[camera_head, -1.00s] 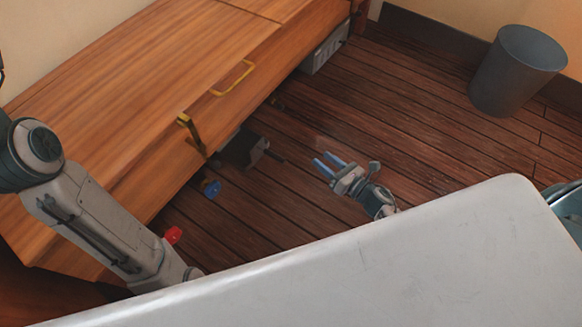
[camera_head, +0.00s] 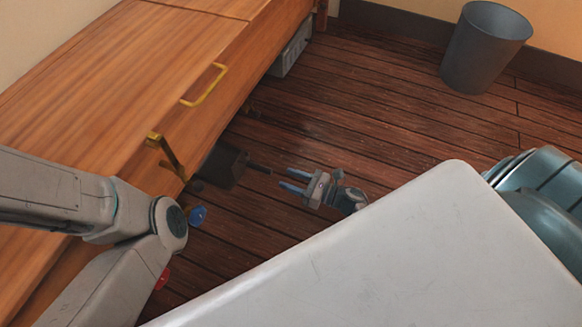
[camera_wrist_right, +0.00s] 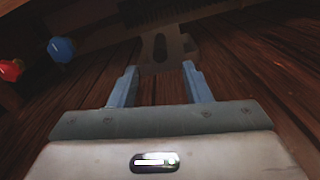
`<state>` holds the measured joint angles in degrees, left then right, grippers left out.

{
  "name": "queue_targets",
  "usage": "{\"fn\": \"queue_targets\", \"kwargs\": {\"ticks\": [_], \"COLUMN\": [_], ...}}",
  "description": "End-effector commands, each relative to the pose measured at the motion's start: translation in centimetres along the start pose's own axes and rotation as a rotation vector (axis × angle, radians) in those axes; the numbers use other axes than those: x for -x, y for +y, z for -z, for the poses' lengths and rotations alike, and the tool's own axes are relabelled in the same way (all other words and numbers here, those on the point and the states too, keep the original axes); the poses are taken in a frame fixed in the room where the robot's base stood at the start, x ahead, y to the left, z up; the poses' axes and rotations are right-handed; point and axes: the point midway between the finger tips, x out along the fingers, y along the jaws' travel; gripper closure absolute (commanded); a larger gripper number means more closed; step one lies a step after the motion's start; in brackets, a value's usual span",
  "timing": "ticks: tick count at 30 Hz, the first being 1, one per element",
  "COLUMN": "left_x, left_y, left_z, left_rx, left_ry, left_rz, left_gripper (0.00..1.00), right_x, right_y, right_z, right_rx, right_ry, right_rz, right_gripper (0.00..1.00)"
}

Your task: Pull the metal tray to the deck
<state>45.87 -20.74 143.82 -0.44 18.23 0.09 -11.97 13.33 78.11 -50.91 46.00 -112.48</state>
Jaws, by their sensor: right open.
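The metal tray (camera_head: 224,166) is dark and sits low, mostly hidden beneath the wooden cabinet. A flat dark tab sticks out of its front towards the open floor. In the right wrist view the tray's slotted tab (camera_wrist_right: 172,48) lies just beyond my fingers. My right gripper (camera_head: 286,180) is low over the deck (camera_head: 345,110), to the right of the tab, with its fingers pointing left. It is open and empty, and in the wrist view its fingertips (camera_wrist_right: 160,70) frame the tab's near end. My left arm shows at the left, but its gripper is out of view.
The wooden cabinet (camera_head: 120,75) with brass handles overhangs the tray. A blue knob (camera_head: 198,215) and a red knob (camera_head: 162,278) are below its front. A grey bin (camera_head: 485,48) stands at the upper right. The deck between bin and cabinet is clear.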

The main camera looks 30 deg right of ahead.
Motion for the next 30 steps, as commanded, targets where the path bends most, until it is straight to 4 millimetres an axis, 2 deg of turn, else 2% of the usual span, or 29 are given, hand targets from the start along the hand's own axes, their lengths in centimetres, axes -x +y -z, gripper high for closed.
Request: {"fn": "queue_targets", "kwargs": {"ticks": [4, 7, 21, 25, 30], "left_x": [0.2, 0.5, 2.4, 2.6, 2.7], "left_y": [-0.1, -0.1, -0.7, -0.8, -0.8], "left_z": [0.1, 0.2, 1.1, 1.2, 1.2], "left_rx": [0.000, -0.001, 0.000, 0.000, 0.000], "left_ry": [-0.002, -0.006, -0.016, -0.016, -0.017], "left_rz": [0.000, 0.000, 0.000, 0.000, 0.000], "left_gripper": [0.64, 0.64, 0.64, 0.64, 0.64], "right_x": [-0.4, -1.4, -9.2, -10.4, -10.8], "right_y": [0.0, 0.0, 0.0, 0.0, 0.0], "right_z": [0.0, 0.1, 0.1, 0.1, 0.0], "right_rx": [0.000, 0.000, -0.001, 0.000, -0.001], "right_ry": [-0.001, -0.002, -0.002, -0.002, 0.000], "right_rz": [0.000, 0.000, 0.000, 0.000, 0.001], "right_gripper": [0.56, 0.56, 0.56, 0.56, 0.56]}}
